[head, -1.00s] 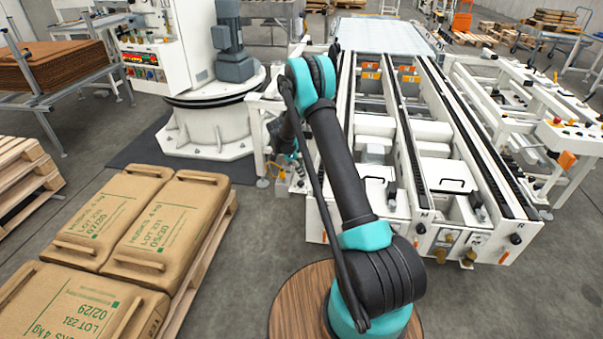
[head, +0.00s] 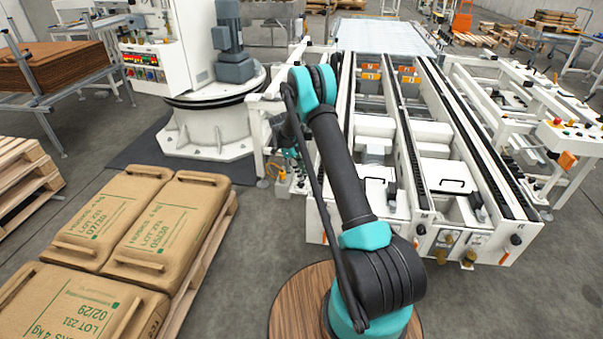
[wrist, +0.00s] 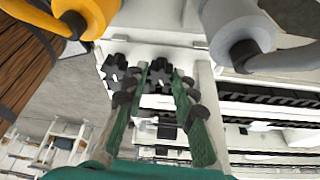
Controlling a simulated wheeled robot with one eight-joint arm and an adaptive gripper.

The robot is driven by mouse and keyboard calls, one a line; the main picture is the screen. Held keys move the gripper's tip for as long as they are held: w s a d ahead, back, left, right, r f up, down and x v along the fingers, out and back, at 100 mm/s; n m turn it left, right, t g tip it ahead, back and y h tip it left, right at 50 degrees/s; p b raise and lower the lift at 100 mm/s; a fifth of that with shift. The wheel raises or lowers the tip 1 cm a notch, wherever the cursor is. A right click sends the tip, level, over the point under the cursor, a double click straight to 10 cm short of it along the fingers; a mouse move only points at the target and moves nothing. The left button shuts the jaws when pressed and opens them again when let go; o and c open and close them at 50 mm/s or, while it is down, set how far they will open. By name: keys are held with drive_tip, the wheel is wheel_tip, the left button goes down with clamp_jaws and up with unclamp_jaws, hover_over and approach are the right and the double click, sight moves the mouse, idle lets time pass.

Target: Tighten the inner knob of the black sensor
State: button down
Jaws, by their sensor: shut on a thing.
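In the wrist view my gripper (wrist: 160,76) has its two green fingers on either side of a dark star-shaped knob (wrist: 158,74) and is shut on it. A second dark star-shaped knob (wrist: 117,69) shows just left of the left finger, outside the grip. Dark parts lie between the fingers lower down; I cannot tell whether they belong to the black sensor. In the head view my gripper is small beside the conveyor's left end, mostly hidden by my arm, and the knobs cannot be made out.
A yellow cylindrical part (wrist: 98,12) and a grey one (wrist: 236,28) stand close by at the top of the wrist view. The white conveyor frame (head: 315,215) is right of my gripper. A white round machine base (head: 210,125) is left. Sacks (head: 150,225) lie on a pallet.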

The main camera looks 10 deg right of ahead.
drive_tip(key=c, duration=1.2)
unclamp_jaws()
drive_tip(key=v, duration=0.8)
drive_tip(key=shift+a, duration=0.1)
